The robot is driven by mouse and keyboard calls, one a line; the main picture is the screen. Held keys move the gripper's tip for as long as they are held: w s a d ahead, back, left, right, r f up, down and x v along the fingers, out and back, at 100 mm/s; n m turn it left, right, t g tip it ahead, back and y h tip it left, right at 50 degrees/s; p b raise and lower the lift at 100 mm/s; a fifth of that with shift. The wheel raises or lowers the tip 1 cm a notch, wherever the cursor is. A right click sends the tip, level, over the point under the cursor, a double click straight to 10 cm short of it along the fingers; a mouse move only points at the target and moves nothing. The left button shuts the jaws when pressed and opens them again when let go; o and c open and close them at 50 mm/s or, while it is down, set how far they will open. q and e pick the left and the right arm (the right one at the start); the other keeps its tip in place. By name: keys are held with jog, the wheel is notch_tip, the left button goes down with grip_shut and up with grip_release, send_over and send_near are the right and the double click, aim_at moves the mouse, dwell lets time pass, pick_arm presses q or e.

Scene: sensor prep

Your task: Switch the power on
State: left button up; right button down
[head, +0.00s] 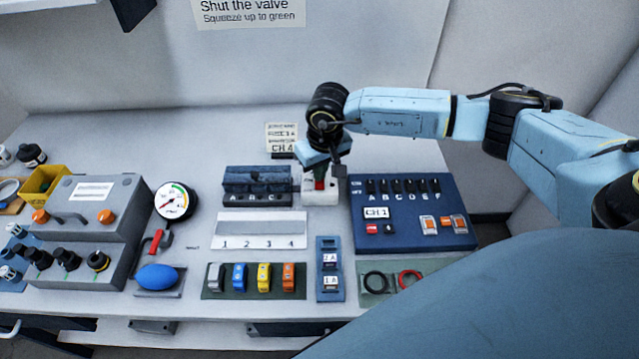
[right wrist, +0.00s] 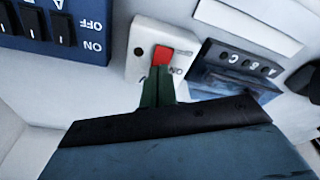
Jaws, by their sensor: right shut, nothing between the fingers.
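The power switch is a small white box (head: 320,197) with a red rocker, at the back middle of the bench. In the right wrist view the white box (right wrist: 143,38) shows the red rocker (right wrist: 163,55) and an upside-down "ON" label beside it. My right gripper (head: 319,177) points down over the box and hides part of it. In the right wrist view its dark green fingers (right wrist: 158,88) are shut and empty, with tips right at the rocker's near edge. I cannot tell whether they touch it or which way the rocker is tilted. My left gripper is not in view.
A blue switch panel (head: 411,240) with black switches lies right of the box. A dark A-to-C-labelled block (head: 257,187) stands close on the left. A white numbered plate (head: 258,228), coloured blocks, a gauge (head: 175,201) and a grey console (head: 95,205) lie further left.

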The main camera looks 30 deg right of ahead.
jog(key=shift+f, duration=0.25)
jog(key=shift+s+r, duration=0.1)
jog(key=shift+r, duration=0.05)
jog(key=shift+r+p, duration=1.95)
jog(key=shift+r, duration=1.5)
jog(key=shift+f, duration=0.1)
